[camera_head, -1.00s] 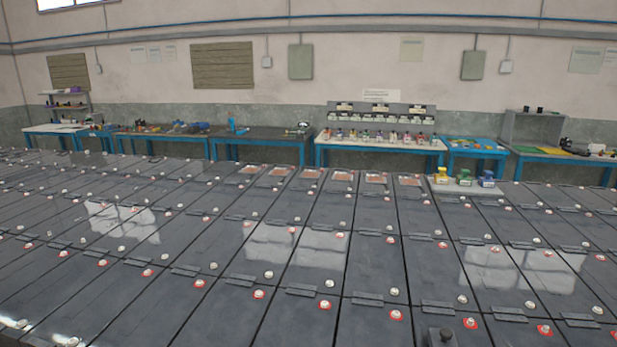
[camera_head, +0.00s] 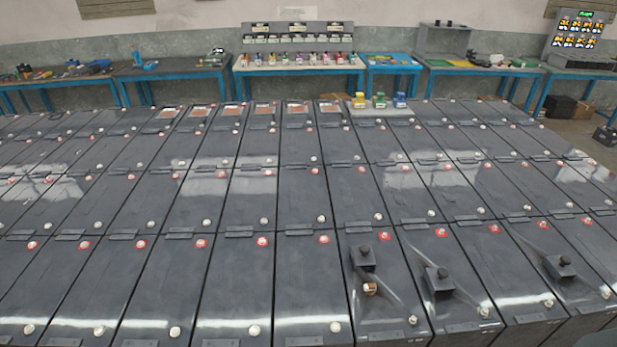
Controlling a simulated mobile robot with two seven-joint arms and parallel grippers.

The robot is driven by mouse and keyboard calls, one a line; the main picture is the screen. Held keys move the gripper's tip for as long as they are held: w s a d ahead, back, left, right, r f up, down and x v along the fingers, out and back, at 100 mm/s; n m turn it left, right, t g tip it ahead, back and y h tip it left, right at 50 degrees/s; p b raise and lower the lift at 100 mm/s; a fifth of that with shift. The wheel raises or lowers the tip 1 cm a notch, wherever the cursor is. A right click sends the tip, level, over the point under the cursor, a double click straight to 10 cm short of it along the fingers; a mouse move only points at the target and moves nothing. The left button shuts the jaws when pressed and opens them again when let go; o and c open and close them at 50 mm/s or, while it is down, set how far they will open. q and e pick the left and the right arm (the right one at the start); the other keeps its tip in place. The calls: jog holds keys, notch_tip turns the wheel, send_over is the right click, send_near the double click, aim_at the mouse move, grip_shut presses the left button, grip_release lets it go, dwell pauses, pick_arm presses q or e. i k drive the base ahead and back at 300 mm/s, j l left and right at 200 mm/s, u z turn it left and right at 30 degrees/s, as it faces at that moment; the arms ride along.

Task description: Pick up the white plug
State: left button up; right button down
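Many white, knob-like plugs sit on the dark battery tops, and I cannot tell which one the task means. One white plug (camera_head: 335,327) is at the near edge in the middle, and another white plug (camera_head: 253,330) is to its left. A further white plug (camera_head: 413,320) is on the battery to the right. Neither of my grippers is in view.
Rows of dark batteries (camera_head: 305,255) fill the foreground. Black blocks (camera_head: 438,280) with straps stand on several batteries at right. Yellow, green and blue containers (camera_head: 380,101) stand at the far row. Blue-legged workbenches (camera_head: 300,68) line the back wall.

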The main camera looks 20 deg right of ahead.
aim_at(368, 288)
jog(key=z, duration=0.9)
jog(key=l+u, duration=0.25)
jog(key=l, duration=0.2)
jog(key=l+u, duration=0.25)
jog(key=l, duration=0.2)
jog(key=i, duration=0.05)
